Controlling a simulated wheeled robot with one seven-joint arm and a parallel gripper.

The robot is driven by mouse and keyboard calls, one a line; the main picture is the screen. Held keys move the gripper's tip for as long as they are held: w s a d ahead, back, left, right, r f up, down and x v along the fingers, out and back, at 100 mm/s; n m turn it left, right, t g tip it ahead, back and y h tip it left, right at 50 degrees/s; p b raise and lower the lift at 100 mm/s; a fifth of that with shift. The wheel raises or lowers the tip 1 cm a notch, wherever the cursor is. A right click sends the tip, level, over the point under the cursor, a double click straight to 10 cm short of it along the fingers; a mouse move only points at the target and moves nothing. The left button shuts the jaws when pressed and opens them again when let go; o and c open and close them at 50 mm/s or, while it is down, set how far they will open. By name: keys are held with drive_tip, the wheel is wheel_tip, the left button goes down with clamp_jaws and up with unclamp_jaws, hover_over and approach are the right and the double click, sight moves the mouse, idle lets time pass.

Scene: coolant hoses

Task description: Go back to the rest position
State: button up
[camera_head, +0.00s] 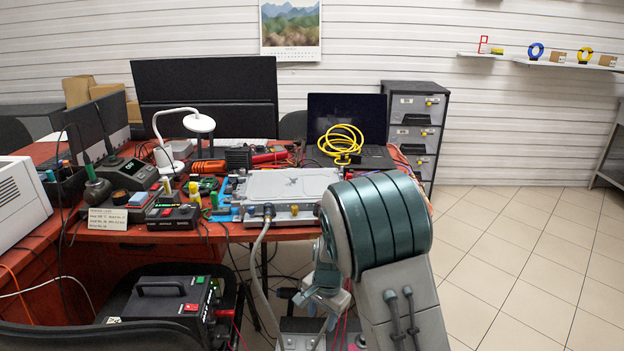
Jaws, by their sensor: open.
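My arm rises from the bottom right of the head view, with its large teal joint in front of the table's front edge. My gripper (314,300) shows small and low, left of that joint and in front of the table (290,233). It is open, with nothing seen between its fingers, though part of it is hidden by my arm. A grey hose (258,265) hangs from a fitting at the front of a silver plate unit (290,185) and runs down left of my gripper. I cannot tell whether they touch.
A black power box (165,310) stands on a chair at the lower left. A white lamp (199,124), a laptop (345,118) with a yellow coil (341,140) and several tools crowd the table. A drawer cabinet (416,105) stands behind. The tiled floor (530,260) at right is clear.

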drive_tip(key=s+d+r+n+t+p, duration=0.1)
drive_tip(key=s+d+r+n+p, duration=0.25)
drive_tip(key=r, duration=0.85)
drive_tip(key=s+d+r+p, duration=0.3)
drive_tip(key=s+r+p, duration=0.25)
drive_tip(key=r, duration=0.65)
drive_tip(key=s+d+r+n+p, duration=0.2)
drive_tip(key=s+d+r+p, duration=0.1)
drive_tip(key=s+r, duration=0.3)
drive_tip(key=s+d+r+n+t+h+p, duration=0.1)
drive_tip(key=s+d+r+n+p, duration=0.1)
drive_tip(key=s+r+p, duration=0.3)
wheel_tip(320, 180, up, 2)
drive_tip(key=shift+s+d+r+t, duration=0.3)
drive_tip(key=shift+s+d, duration=0.15)
drive_tip(key=shift+s, duration=0.8)
